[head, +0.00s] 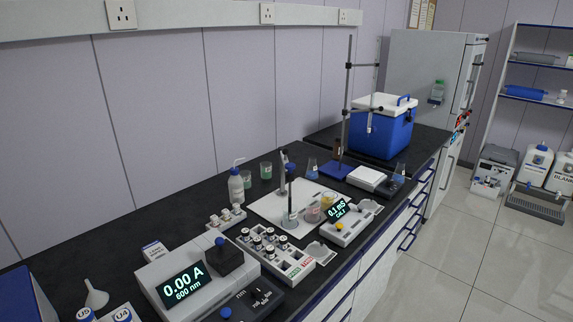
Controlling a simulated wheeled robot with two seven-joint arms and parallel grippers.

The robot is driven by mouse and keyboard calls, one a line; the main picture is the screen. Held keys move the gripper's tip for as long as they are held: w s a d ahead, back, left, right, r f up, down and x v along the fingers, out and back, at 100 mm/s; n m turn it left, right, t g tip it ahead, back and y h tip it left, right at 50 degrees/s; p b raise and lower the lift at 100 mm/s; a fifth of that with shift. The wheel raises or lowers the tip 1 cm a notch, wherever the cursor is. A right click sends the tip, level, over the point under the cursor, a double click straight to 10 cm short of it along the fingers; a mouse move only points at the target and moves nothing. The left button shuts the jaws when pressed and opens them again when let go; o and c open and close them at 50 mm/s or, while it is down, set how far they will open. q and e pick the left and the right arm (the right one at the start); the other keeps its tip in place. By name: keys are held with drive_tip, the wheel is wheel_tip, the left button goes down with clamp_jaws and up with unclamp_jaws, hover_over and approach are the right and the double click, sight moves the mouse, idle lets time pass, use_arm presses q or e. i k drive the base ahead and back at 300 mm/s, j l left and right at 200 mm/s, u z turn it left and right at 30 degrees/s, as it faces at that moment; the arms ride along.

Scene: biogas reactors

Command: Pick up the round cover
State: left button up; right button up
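I cannot single out a round cover with certainty. The spectrophotometer (155,275), reading 0.00 A at 600 nm, stands at the front of the black bench. On its top sits a dark, blocky lid (224,261) with a blue round knob (219,241). Behind it, a white rack (293,264) holds several small vials with dark round caps (269,231). Neither of my grippers shows in the head view.
A white mat (262,207) carries beakers and a probe stand. A meter (345,228) stands beside it. A blue cooler (379,132) is at the far end. The floor (465,265) at right is clear.

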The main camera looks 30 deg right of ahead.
sight(318, 251)
drive_tip(key=z, duration=1.3)
